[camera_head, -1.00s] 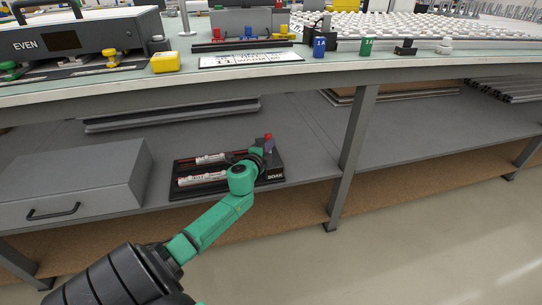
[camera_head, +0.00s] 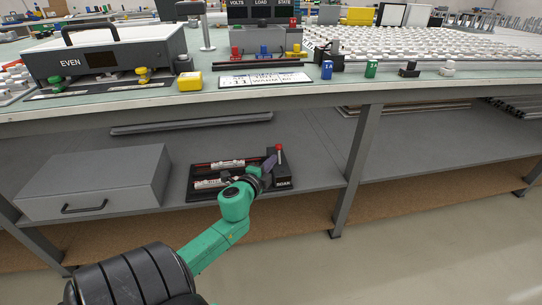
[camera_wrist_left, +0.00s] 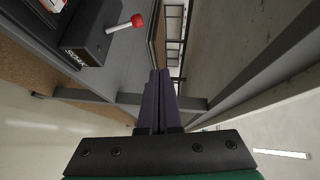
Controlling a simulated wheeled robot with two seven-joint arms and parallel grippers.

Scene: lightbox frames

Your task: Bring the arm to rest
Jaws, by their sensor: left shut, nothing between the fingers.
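My left gripper (camera_head: 269,164) is at the end of my green arm, by the lower shelf. In the head view it overlaps the left side of a dark box marked SOAK (camera_head: 283,183) with a red-knobbed lever (camera_head: 279,148). In the wrist view its dark purple fingers (camera_wrist_left: 158,88) are together with nothing between them. There the SOAK box (camera_wrist_left: 88,38) and the red knob (camera_wrist_left: 137,20) lie up and left, apart from the fingers. My right gripper is in neither view.
The lower shelf holds a black tray (camera_head: 200,195) with white-labelled tubes (camera_head: 212,182) and a grey drawer box (camera_head: 95,182). A table leg (camera_head: 358,165) stands right of the SOAK box. The bench top (camera_head: 140,98) above is crowded. The floor in front is clear.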

